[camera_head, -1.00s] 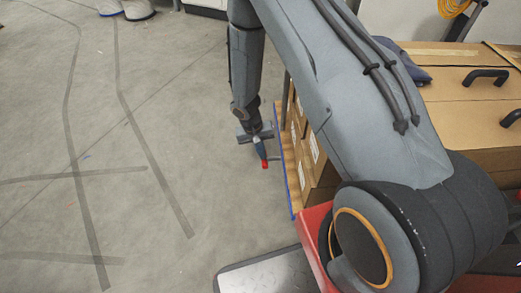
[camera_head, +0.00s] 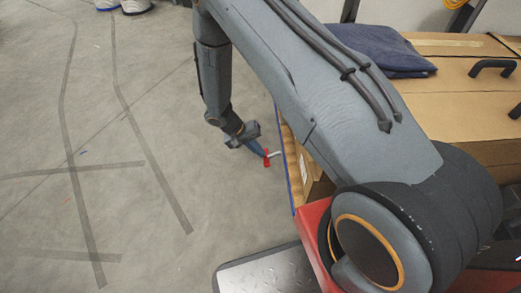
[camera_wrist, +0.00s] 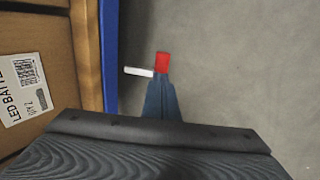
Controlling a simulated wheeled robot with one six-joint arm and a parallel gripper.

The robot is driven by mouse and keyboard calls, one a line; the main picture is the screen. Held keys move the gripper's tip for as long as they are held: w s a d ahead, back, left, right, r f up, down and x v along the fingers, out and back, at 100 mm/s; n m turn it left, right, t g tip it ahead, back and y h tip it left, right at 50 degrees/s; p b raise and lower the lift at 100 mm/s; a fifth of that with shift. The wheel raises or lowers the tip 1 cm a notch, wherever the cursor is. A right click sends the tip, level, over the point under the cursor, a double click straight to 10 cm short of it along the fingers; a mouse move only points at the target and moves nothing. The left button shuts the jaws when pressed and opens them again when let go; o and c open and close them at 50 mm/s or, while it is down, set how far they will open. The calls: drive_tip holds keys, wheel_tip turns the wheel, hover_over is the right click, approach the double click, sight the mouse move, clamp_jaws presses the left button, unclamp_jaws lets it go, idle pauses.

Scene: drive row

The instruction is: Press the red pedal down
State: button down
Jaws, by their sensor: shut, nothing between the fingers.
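The red pedal (camera_head: 267,158) is a small red pad on a short pale arm beside the blue-edged cart (camera_head: 288,176). In the wrist view the red pad (camera_wrist: 162,61) shows just beyond my fingertips, with its pale arm pointing left towards the cart's blue edge. My gripper (camera_head: 261,150) is shut and empty, pointing down at the pedal. Its blue fingers also show in the wrist view (camera_wrist: 162,90), lined up with the pad and covering part of it. I cannot tell whether the tips touch the pad or whether it is pressed.
Cardboard boxes (camera_wrist: 35,75) stand on the cart, close to the left of my gripper in the wrist view. A larger brown box (camera_head: 450,95) with black handles and a dark blue cloth (camera_head: 375,50) are at the right. Open concrete floor (camera_head: 120,150) lies on the left.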

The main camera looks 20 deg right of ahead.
wheel_tip(320, 180, down, 2)
drive_tip(key=shift+a+f+h+b, duration=0.1)
drive_tip(key=shift+h+b, duration=0.25)
drive_tip(key=shift+h, duration=0.55)
drive_tip(key=shift+f, duration=0.2)
drive_tip(key=shift+r, duration=0.1)
drive_tip(key=a+p+v, duration=0.1)
drive_tip(key=p+v, duration=0.3)
drive_tip(key=v, duration=1)
drive_tip(key=shift+w+f+p, duration=0.3)
drive_tip(key=shift+f, duration=0.05)
